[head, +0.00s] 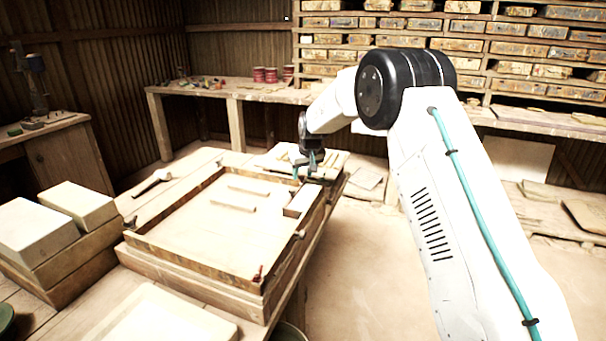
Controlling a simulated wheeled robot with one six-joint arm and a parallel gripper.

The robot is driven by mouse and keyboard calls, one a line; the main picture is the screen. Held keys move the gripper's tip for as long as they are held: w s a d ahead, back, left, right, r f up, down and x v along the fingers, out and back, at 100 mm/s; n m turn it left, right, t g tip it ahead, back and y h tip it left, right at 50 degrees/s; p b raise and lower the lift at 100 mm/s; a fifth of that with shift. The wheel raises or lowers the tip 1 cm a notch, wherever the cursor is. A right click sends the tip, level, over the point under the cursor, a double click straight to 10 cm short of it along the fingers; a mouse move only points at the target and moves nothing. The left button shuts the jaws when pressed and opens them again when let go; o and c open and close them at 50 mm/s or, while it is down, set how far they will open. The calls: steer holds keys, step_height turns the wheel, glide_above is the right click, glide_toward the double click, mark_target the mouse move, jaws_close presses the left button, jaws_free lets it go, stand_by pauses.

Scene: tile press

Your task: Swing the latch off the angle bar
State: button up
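A shallow wooden frame (195,262) lies on the bench, with a pale flat bed inside it. Small dark fittings sit on its rim: one at the left corner (131,222), one on the right side (298,235), and a reddish one at the near corner (257,272). Which of these is the latch I cannot tell, and I cannot make out the angle bar for certain. My gripper (308,170) points down over the far right corner of the frame. Its fingers are too small to show whether they are open or shut, or touch anything.
Two pale blocks (78,203) rest on wooden slabs left of the frame. A pale board (155,318) lies in front. A hand tool (152,182) lies behind left. A stack of boards (335,160) stands behind my gripper. Open floor (350,270) lies right of the bench.

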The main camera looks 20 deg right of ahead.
steer(key=shift+w+f, duration=0.15)
steer(key=shift+f, duration=0.1)
jaws_close()
